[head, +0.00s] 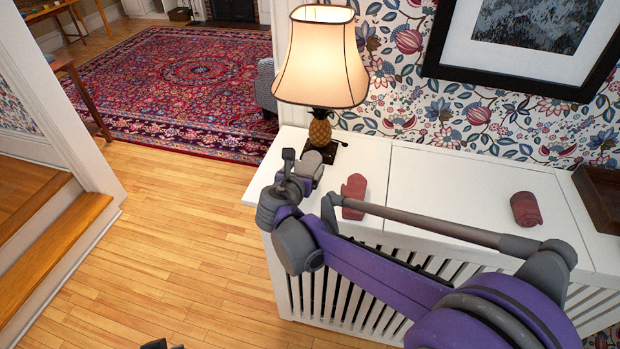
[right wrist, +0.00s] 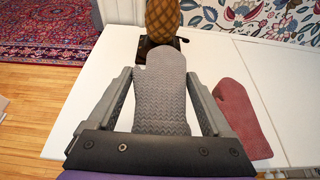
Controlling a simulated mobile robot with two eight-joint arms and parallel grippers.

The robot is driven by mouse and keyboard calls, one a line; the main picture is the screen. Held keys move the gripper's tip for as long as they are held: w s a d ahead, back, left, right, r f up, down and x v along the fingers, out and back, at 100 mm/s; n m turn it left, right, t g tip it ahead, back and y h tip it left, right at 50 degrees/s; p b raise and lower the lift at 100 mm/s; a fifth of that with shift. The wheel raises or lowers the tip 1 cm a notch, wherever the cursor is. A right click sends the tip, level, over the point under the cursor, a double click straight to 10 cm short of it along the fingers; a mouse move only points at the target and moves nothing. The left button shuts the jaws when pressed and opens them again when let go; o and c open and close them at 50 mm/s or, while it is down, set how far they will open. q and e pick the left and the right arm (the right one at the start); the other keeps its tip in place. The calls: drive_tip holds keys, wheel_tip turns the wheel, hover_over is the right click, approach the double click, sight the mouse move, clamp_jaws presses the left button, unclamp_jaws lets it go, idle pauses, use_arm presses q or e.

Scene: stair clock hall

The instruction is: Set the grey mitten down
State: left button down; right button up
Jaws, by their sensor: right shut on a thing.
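The grey mitten (right wrist: 160,95) is between the fingers of my right gripper (right wrist: 163,100), which is shut on it. In the head view the grey mitten (head: 311,162) shows beside my right gripper (head: 300,178), over the left end of the white slatted cabinet's top (head: 385,180). Its rounded end points towards the lamp base. I cannot tell whether the mitten touches the top. Only a dark tip of what looks like my left gripper (head: 155,344) shows at the bottom edge of the head view; its jaws cannot be made out.
A lamp with a pineapple base (head: 320,130) stands just behind the mitten. A red mitten (head: 354,190) lies to its right. A rolled dark red thing (head: 525,208) and a brown wooden box (head: 598,195) are farther right. Bare white top lies between them.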

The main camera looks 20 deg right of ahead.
drive_tip(key=shift+f, duration=2.65)
drive_tip(key=shift+f+b, duration=0.25)
drive_tip(key=shift+b, duration=0.1)
drive_tip(key=o, duration=1.2)
drive_tip(key=shift+r, duration=0.15)
drive_tip(key=shift+c, duration=0.2)
